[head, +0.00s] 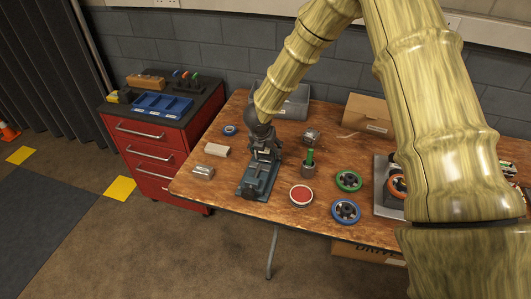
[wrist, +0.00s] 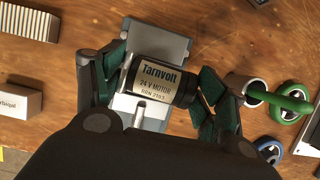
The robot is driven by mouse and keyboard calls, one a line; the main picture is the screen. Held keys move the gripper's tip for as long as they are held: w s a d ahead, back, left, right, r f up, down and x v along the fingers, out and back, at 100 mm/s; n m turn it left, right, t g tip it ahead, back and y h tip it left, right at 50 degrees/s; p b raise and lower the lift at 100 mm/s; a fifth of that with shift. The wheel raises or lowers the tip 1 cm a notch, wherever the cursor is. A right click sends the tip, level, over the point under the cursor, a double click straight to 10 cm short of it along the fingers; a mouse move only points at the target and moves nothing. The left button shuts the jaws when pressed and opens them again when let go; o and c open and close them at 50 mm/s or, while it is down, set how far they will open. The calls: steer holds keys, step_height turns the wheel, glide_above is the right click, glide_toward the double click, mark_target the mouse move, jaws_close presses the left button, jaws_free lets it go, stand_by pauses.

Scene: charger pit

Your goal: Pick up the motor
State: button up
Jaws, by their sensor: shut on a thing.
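The motor (wrist: 165,80) is a dark cylinder with a cream label reading "Tarnvolt 24 V MOTOR" in the wrist view. My gripper (wrist: 158,86) is shut on it, one finger on each end. In the head view my gripper (head: 264,150) is over the blue-grey vice (head: 255,183) on the wooden table, and the motor is mostly hidden there. In the wrist view the vice (wrist: 158,42) lies beneath the motor. I cannot tell whether the motor touches the vice.
A grey cup with a green-handled tool (head: 309,168) stands right of the vice. A red-topped round tin (head: 301,195) and green (head: 348,180) and blue (head: 346,211) rings lie nearby. A red drawer cabinet (head: 160,150) stands beyond the table's left edge.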

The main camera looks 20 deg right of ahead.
steer(key=shift+w+r, duration=0.1)
steer(key=shift+r, duration=0.7)
steer(key=s+d+r+b, duration=0.2)
steer(key=s+b, duration=0.4)
steer(key=s, duration=0.9)
steer(key=shift+s+d, duration=0.4)
steer(key=shift+d, duration=0.15)
steer(key=shift+f, duration=0.1)
